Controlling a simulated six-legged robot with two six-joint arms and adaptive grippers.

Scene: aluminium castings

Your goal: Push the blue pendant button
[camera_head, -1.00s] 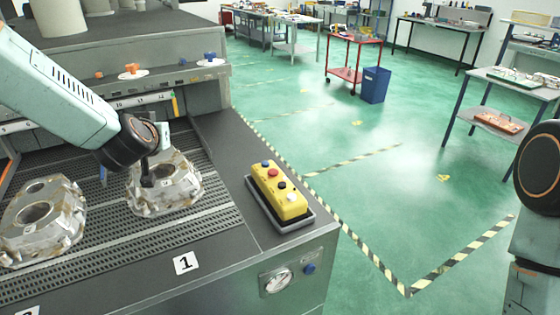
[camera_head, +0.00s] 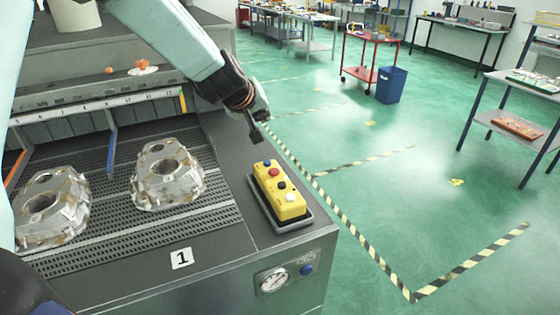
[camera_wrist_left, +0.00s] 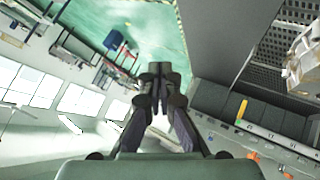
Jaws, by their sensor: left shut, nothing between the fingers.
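The yellow pendant (camera_head: 278,196) lies in a dark tray at the right edge of the grey bench. Its buttons run in a row: blue (camera_head: 267,163) at the far end, then red (camera_head: 274,172), black (camera_head: 282,185) and white (camera_head: 290,197). My left gripper (camera_head: 257,138) is shut and empty, with its tip pointing down just beyond and above the blue button, seemingly apart from it. In the left wrist view the closed fingers (camera_wrist_left: 160,80) show over the floor and bench edge; the pendant does not show there. My right gripper is not in view.
Two aluminium castings (camera_head: 168,176) (camera_head: 48,207) stand on the ribbed mat to the left. Green floor (camera_head: 400,200) lies open to the right, with a red trolley (camera_head: 369,55) and blue bin (camera_head: 390,84) behind.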

